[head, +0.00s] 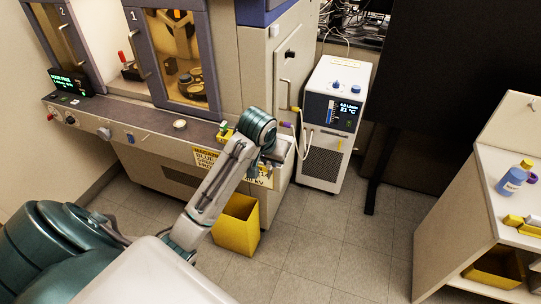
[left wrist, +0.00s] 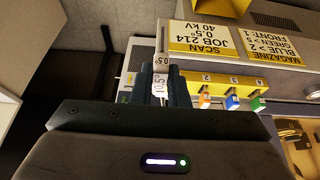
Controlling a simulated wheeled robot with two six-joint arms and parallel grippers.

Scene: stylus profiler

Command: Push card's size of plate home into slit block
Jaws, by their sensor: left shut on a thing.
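My left gripper (head: 270,160) is at the right end of the machine's front ledge. In the left wrist view the left gripper (left wrist: 160,74) is shut on a pale plate (left wrist: 158,90) marked 0.5°, held between its dark fingers. A second 0.5° marking (left wrist: 163,60) shows just beyond the fingertips; I cannot tell which part bears it. The slit block cannot be made out clearly, and how far the plate sits in it is hidden. The job card (left wrist: 205,38) reads scan job 214, 0.5°, 40 kV. My right gripper is not in view.
A yellow magazine (left wrist: 226,80) with numbered places and coloured tabs is beside the gripper. Its sign (left wrist: 283,40) is beside the job card. A yellow bin (head: 236,226) stands below the ledge, and a white chiller (head: 333,120) stands to the right.

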